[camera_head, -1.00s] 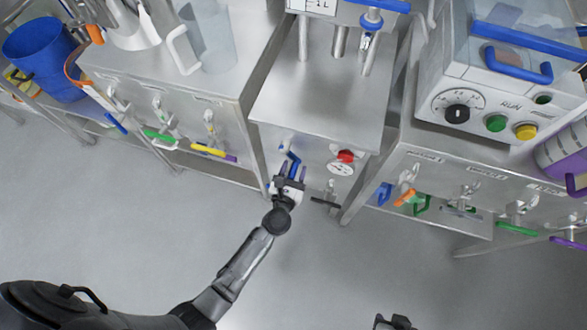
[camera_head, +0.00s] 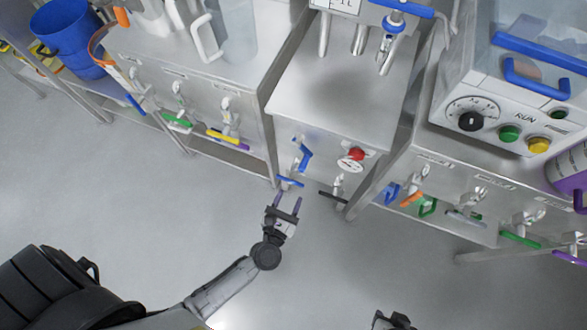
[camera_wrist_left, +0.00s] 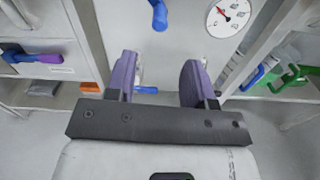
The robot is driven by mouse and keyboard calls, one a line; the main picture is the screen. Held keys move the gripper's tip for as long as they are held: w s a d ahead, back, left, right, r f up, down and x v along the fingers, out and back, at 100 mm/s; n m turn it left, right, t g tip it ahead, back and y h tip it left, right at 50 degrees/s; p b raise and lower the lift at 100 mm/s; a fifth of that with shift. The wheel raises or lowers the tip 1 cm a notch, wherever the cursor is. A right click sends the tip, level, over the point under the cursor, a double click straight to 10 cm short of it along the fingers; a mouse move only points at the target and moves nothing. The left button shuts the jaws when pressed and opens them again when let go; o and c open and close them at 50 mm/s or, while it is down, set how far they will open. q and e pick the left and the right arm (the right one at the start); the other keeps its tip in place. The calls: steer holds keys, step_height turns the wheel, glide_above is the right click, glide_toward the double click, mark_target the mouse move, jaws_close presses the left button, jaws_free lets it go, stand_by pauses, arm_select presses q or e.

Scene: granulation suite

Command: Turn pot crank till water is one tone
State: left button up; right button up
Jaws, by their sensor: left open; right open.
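A blue crank (camera_head: 303,157) is on the front panel of the middle steel unit (camera_head: 345,95), left of a red knob. It also shows at the top of the left wrist view (camera_wrist_left: 159,14). My left gripper (camera_head: 287,202) is open and empty, below and apart from the crank. Its purple fingers (camera_wrist_left: 158,85) point toward the panel. A smaller blue handle (camera_head: 290,182) lies just beyond the fingertips, low on the unit, and shows between the fingers in the wrist view (camera_wrist_left: 146,90). My right gripper (camera_head: 393,321) is open at the bottom edge, partly cut off. I cannot make out the water.
A red knob (camera_head: 355,154) and a round gauge (camera_head: 350,166) are right of the crank. A black-handled valve (camera_head: 333,196) sits below them. Benches with coloured valve handles flank the unit. A machine with a dial (camera_head: 471,121) stands right. The floor (camera_head: 180,215) is clear.

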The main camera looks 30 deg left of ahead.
arm_select(q)
steer(key=shift+s+d, duration=0.1)
steer(key=shift+s, duration=0.55)
stand_by(0.8)
steer(key=shift+w, duration=0.1)
